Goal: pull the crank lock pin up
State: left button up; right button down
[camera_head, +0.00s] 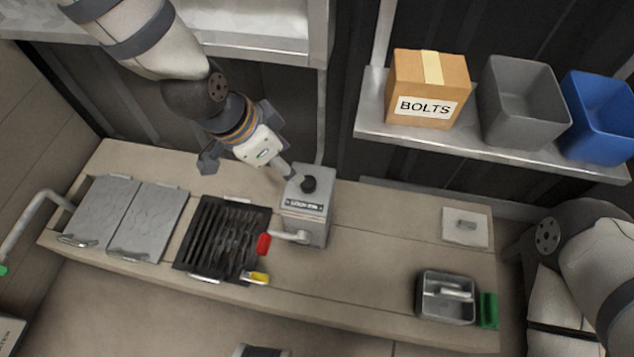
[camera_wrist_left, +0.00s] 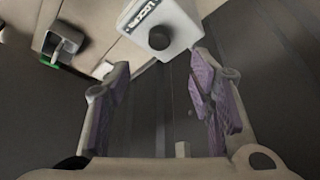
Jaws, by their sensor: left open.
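The lock pin (camera_head: 308,184) is a black round knob on top of a grey box (camera_head: 308,222) with a "LOCK PIN" label. A crank with a red handle (camera_head: 263,244) comes out of the box's left side. In the left wrist view the knob (camera_wrist_left: 159,38) shows ahead of the fingers, between their lines and apart from them. My left gripper (camera_head: 285,169) is beside the box's top at the upper left; its fingers are partly hidden in the head view. In the left wrist view its purple-padded fingers (camera_wrist_left: 160,95) are spread and empty. My right gripper is not seen.
A black grate (camera_head: 217,237) with a yellow handle (camera_head: 256,278) lies left of the box, beside grey plates (camera_head: 145,222). A metal bin (camera_head: 446,297) with a green part stands at the right. A shelf (camera_head: 490,152) holds a BOLTS carton (camera_head: 428,88) and bins.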

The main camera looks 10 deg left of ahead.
aim_at(307, 182)
pick_arm(q)
jog(key=b+x, duration=0.4)
jog(key=x, duration=0.7)
jog(key=shift+s, duration=0.15)
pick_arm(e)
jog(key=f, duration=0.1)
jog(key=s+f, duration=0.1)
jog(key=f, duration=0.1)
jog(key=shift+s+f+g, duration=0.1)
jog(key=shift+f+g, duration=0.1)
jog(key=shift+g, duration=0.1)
pick_arm(q)
jog(key=shift+c, duration=0.6)
